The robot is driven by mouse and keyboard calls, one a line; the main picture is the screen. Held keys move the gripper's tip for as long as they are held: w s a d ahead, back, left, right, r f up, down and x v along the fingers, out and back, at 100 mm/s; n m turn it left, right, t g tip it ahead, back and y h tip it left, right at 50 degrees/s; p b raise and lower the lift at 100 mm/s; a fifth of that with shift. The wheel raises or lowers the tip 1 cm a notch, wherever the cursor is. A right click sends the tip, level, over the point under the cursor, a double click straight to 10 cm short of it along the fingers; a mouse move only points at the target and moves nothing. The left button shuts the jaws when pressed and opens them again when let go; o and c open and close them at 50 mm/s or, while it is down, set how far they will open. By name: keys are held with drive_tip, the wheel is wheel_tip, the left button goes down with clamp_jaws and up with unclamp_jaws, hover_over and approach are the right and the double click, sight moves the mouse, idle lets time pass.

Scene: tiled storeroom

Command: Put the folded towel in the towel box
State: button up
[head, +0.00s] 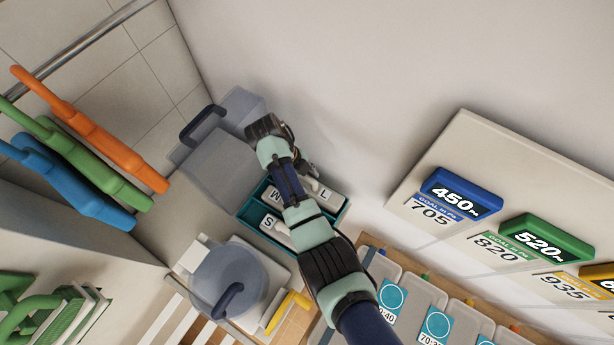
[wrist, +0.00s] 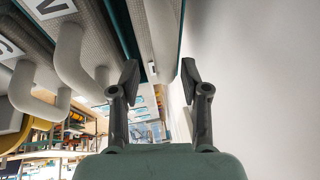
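I cannot pick out a folded towel or a clearly marked towel box in either view. My gripper (wrist: 160,72) is open in the wrist view, its two dark fingers apart with nothing clearly held between them. In the head view my gripper (head: 311,171) is partly hidden by my wrist, near the wall and above the back end of a teal box (head: 246,211). The box holds pale handled items marked S (head: 270,221), M and L (head: 325,193). In the wrist view, pale curved handles (wrist: 68,55) are left of the fingers.
A grey container with a dark handle (head: 203,124) stands behind the teal box. A translucent round lid (head: 228,275) and a yellow object (head: 287,312) are in front. Orange, green and blue handles (head: 95,135) hang at left. The wall (wrist: 260,80) is close on the gripper's right.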

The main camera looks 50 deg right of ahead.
drive_tip(key=p+v, duration=0.6)
drive_tip(key=v, duration=0.6)
drive_tip(key=shift+p, duration=0.3)
drive_tip(key=shift+s, duration=0.1)
